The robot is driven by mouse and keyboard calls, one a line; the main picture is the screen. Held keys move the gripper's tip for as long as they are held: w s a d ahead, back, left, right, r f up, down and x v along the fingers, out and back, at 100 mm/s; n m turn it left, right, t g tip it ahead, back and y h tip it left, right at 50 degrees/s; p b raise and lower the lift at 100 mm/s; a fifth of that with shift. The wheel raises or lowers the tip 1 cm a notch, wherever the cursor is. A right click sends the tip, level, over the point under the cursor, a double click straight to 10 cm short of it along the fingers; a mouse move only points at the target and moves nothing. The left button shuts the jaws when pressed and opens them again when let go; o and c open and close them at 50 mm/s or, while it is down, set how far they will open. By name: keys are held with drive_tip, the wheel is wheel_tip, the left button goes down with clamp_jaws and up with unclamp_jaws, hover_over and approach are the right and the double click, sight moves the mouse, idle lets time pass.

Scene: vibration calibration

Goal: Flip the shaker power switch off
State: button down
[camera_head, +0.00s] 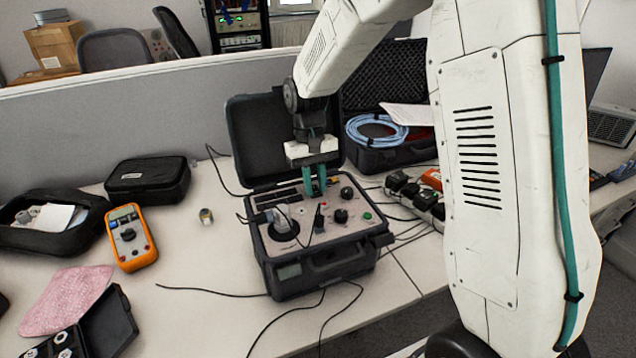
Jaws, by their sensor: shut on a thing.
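The portable shaker (320,262) is a black open case with a light control panel on the table. Its panel carries a round shaker head at the left, black knobs and a green button at the right. My gripper (315,196) points down over the middle of the panel, with teal fingers close together at its surface. The fingers are shut on a small panel part, which appears to be the power switch. The fingers hide most of it, so its position cannot be told. A dark upright piece (319,217) stands just in front of the fingertips.
An orange multimeter (131,238), a black zip case (148,180) and a small metal cylinder (206,217) lie left of the shaker. An open case with blue cable (376,130) stands behind right. A power strip (428,203) is at the right. Loose cables cross the table.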

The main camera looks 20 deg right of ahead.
drive_tip(key=c, duration=1.3)
unclamp_jaws()
drive_tip(key=v, duration=0.8)
drive_tip(key=shift+f, duration=0.1)
